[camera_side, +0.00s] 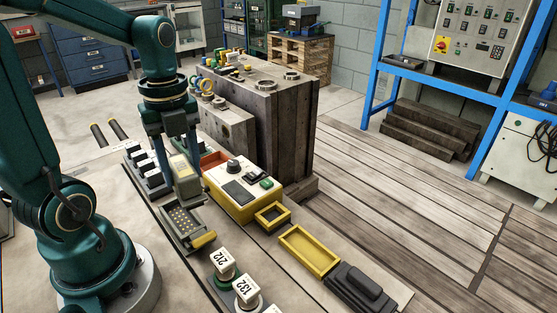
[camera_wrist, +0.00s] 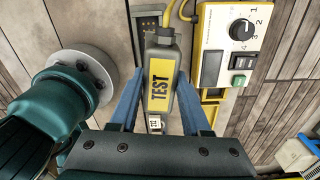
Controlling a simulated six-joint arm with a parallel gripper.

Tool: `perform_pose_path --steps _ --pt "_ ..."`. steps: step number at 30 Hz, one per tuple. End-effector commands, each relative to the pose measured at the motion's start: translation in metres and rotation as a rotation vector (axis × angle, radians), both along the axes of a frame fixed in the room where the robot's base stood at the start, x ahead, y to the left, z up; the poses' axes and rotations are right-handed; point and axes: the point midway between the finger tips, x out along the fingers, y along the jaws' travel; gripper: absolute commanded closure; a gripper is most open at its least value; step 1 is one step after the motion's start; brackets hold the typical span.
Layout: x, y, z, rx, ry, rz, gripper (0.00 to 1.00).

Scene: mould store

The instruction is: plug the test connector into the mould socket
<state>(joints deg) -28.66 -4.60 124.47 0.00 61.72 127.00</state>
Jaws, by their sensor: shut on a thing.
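The test connector (camera_side: 184,168) is a grey block with a yellow label reading TEST, clear in the wrist view (camera_wrist: 159,88). My gripper (camera_side: 179,160) is shut on it, with blue fingers (camera_wrist: 160,82) on both sides. The mould socket (camera_side: 183,219) is a grey housing with rows of round contacts and a yellow piece at its near end. In the side view it lies just below and in front of the connector, its contact face uncovered. In the wrist view part of the socket (camera_wrist: 149,22) shows past the connector's far end. The exact gap is unclear.
A yellow tester box (camera_side: 242,190) with a knob and green button stands right of the connector. Yellow frames (camera_side: 309,249), a dark block (camera_side: 356,288) and tagged pieces 212 (camera_side: 222,260) and 132 (camera_side: 247,289) lie nearer. A large mould block (camera_side: 285,125) stands behind. A yellow cable (camera_wrist: 183,10) runs near the connector.

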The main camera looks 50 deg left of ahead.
Motion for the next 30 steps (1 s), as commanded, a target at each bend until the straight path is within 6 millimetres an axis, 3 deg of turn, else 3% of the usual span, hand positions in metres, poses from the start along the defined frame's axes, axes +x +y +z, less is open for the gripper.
perform_pose_path --steps 3,11,30 --pt "-0.016 0.009 0.000 0.005 -0.009 0.082 1.00" --pt "-0.021 0.018 0.000 0.015 -0.024 0.147 1.00" --pt "-0.021 0.017 -0.048 0.014 -0.022 0.145 1.00"
